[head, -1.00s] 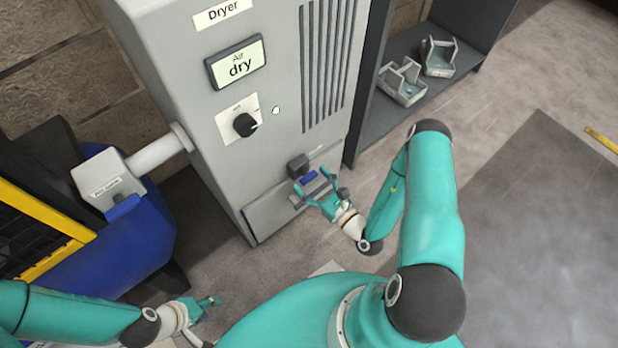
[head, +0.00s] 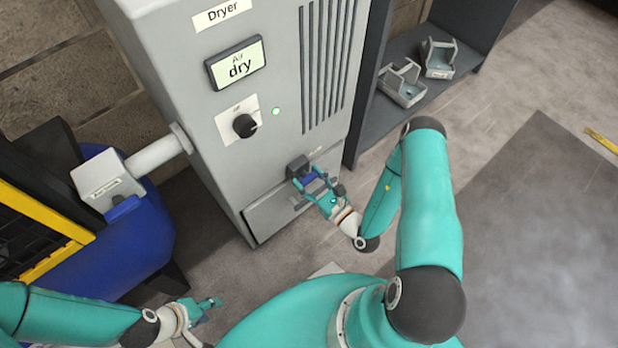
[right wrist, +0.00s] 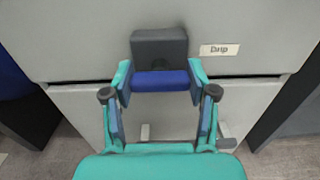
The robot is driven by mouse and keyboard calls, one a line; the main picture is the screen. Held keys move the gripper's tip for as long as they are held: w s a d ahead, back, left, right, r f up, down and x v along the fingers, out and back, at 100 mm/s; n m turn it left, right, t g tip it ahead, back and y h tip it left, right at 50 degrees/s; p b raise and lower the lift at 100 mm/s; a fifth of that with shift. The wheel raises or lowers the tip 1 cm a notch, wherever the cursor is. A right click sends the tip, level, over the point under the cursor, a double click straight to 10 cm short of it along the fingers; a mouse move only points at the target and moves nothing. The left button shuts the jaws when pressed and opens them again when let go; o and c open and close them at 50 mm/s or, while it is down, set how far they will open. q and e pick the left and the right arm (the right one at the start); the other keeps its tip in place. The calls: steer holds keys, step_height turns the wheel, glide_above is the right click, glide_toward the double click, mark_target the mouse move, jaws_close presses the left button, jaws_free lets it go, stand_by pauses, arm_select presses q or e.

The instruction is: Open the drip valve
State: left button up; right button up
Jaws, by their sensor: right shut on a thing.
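The drip valve (head: 297,165) is a dark grey block with a blue lever on the front of the grey dryer (head: 270,150), low down. In the right wrist view the valve's dark block (right wrist: 160,47) stands above the horizontal blue lever (right wrist: 160,82), beside a label reading "Drip" (right wrist: 219,50). My right gripper (head: 307,177) is at the lever, its two fingers against the lever's ends, shut on it. Its fingers also show in the right wrist view (right wrist: 160,76). My left gripper (head: 211,304) is low at the left, away from the dryer, too small to tell its opening.
A drawer-like panel (right wrist: 85,105) with a metal handle lies below the valve. A dark shelf (head: 425,110) with grey parts stands right; a blue tank (head: 130,245) stands left.

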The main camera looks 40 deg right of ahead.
steer(key=m+p, duration=0.2)
steer(key=m, duration=0.1)
steer(key=shift+m, duration=0.3)
steer(key=m+p, duration=0.1)
steer(key=m, duration=0.3)
steer(key=shift+m, duration=0.3)
steer(key=m+p, duration=0.1)
steer(key=m, duration=0.8)
steer(key=shift+f+m, duration=0.1)
steer(key=shift+m, duration=0.3)
steer(key=o, duration=1.2)
steer(key=shift+c, duration=0.2)
